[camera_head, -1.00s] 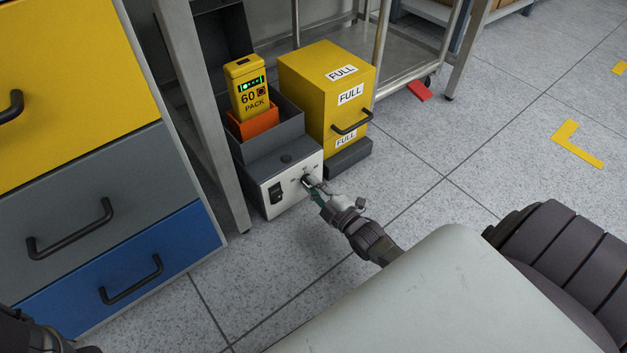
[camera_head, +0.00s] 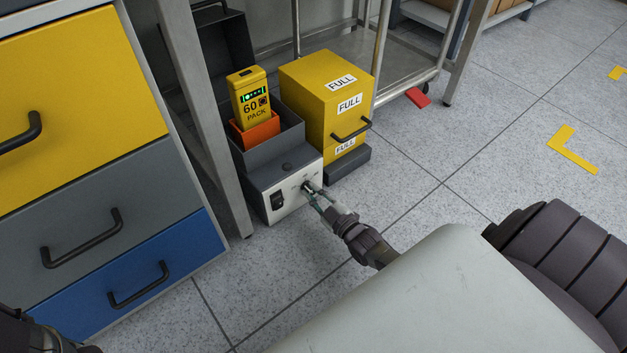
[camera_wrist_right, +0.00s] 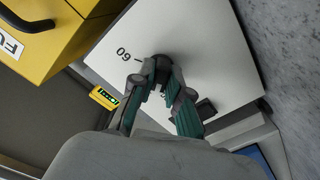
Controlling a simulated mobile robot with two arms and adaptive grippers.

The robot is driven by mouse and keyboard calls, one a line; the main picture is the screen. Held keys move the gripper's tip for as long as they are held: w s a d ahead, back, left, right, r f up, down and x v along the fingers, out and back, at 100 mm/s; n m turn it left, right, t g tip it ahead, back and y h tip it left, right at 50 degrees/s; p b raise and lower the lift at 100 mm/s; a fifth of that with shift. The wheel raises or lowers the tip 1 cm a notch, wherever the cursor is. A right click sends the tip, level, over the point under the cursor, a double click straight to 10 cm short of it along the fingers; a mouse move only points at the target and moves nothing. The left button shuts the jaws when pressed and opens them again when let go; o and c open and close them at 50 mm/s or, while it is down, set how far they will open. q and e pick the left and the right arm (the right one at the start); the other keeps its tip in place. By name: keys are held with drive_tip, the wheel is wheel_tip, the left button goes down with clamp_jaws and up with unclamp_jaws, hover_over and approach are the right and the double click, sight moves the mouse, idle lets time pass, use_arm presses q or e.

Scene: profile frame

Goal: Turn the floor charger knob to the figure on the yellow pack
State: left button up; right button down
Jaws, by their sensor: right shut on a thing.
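The floor charger (camera_head: 286,171) is a grey box with a white front panel, which fills much of the right wrist view (camera_wrist_right: 205,45). Its small dark knob (camera_wrist_right: 160,61) is between the fingertips of my right gripper (camera_wrist_right: 160,78), which is shut on it. A printed 60 (camera_wrist_right: 123,53) with a short tick is beside the knob. The fingers cover part of the knob, and I cannot tell where its pointer stands. The yellow pack (camera_head: 249,96) reads 60 and stands in the charger's orange slot. My right gripper (camera_head: 311,191) is at the front panel in the head view.
A black rocker switch (camera_head: 278,201) is left of the knob. A yellow box marked FULL (camera_head: 312,99) stands close behind on the right. A table leg (camera_head: 213,130) and drawers (camera_head: 95,235) are to the left. Floor (camera_head: 480,195) to the right is open.

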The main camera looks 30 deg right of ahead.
drive_tip(key=m+p, duration=0.1)
drive_tip(key=m, duration=0.4)
drive_tip(key=shift+m+p, duration=0.3)
drive_tip(key=m, duration=0.5)
drive_tip(key=shift+p, duration=0.3)
drive_tip(key=m, duration=0.3)
drive_tip(key=shift+m, duration=2.4)
drive_tip(key=c, duration=1.1)
unclamp_jaws()
drive_tip(key=shift+m, duration=0.3)
drive_tip(key=shift+c, duration=0.2)
drive_tip(key=shift+s, duration=0.1)
